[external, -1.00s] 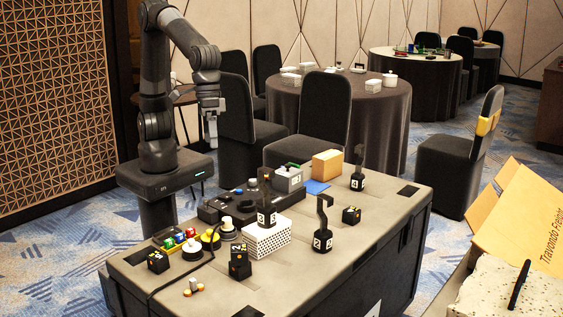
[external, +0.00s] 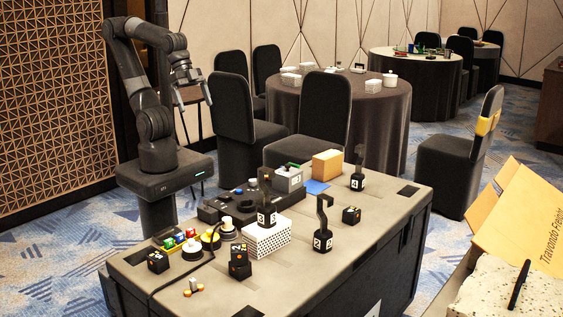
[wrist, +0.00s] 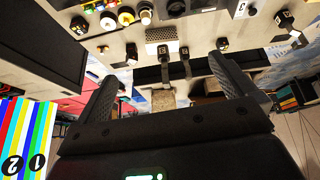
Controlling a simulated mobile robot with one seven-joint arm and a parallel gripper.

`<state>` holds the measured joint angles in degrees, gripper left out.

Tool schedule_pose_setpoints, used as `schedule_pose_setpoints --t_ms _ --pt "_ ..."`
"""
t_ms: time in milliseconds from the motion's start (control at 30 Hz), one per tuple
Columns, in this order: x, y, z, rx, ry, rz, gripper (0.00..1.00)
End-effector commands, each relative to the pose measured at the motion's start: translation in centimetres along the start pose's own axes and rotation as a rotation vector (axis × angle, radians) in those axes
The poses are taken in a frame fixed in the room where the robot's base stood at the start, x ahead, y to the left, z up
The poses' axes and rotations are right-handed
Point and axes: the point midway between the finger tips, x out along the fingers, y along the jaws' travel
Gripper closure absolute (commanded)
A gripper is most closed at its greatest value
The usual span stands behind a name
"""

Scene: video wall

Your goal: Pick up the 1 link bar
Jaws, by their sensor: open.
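Several black hooked bars with white number labels stand upright on the grey case top. One bar (external: 266,203) stands at the white perforated block (external: 267,238), another (external: 323,225) right of it, a third (external: 357,170) at the back right. My gripper (external: 190,101) is open and empty, high in the air behind and left of the case, away from all bars. In the wrist view my spread fingers (wrist: 165,85) frame the case edge; the perforated block (wrist: 161,34) shows beyond them.
The grey case (external: 300,275) also carries black cubes (external: 240,262), knobs and coloured buttons at left, a tan box (external: 327,164) and a grey box (external: 287,179) at the back. A cable crosses its left part. Chairs and a round table (external: 340,115) stand behind.

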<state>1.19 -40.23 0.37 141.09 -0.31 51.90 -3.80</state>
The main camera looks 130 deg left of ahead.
Motion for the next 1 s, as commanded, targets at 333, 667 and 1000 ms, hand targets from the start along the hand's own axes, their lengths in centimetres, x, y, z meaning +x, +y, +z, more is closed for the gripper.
schedule_pose_setpoints --t_ms 333,667,1000 --pt "0.0 -0.5 1.5 0.060 0.017 -0.015 0.03" --pt "0.0 -0.5 1.4 0.058 0.017 -0.015 0.21" --pt "0.6 0.5 -1.1 0.064 -0.009 0.005 0.21"
